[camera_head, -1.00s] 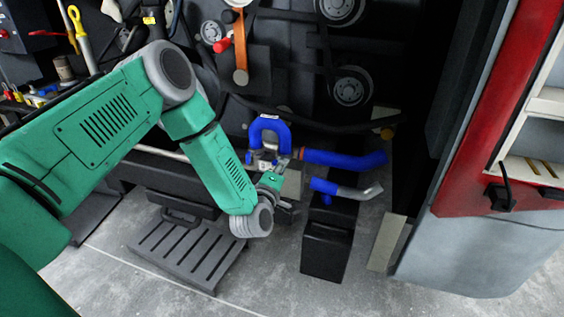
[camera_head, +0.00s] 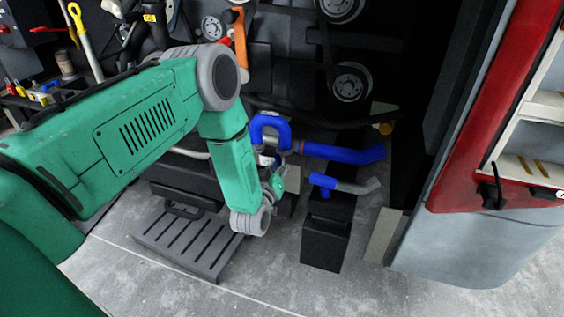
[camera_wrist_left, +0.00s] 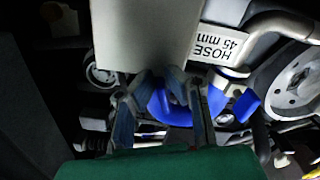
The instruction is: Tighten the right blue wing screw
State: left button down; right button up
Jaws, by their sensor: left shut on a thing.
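My left gripper (camera_head: 275,178) is low at the engine bay, just below the blue U-shaped hose (camera_head: 270,128). In the left wrist view its two fingers (camera_wrist_left: 165,95) close in, with blue showing between them. It is shut on what looks like the right blue wing screw, though the grip point is mostly hidden. Other blue winged parts (camera_wrist_left: 238,103) show to the right of the fingers there, beside a white label (camera_wrist_left: 222,46) reading HOSE 45 mm. My right gripper is not in view.
A pale block (camera_wrist_left: 145,35) stands close at the fingertips. A long blue hose (camera_head: 345,153) and a shorter blue hose with a metal end (camera_head: 345,184) lie to the right. A black box (camera_head: 325,245) and a slatted step (camera_head: 190,240) stand below. Grey floor is clear in front.

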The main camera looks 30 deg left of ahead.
pick_arm(q)
jog(key=shift+a+m, duration=0.15)
jog(key=shift+m, duration=0.65)
jog(key=c, duration=1.7)
grip_release()
jog(key=v, duration=1.2)
jog(key=shift+f, duration=0.1)
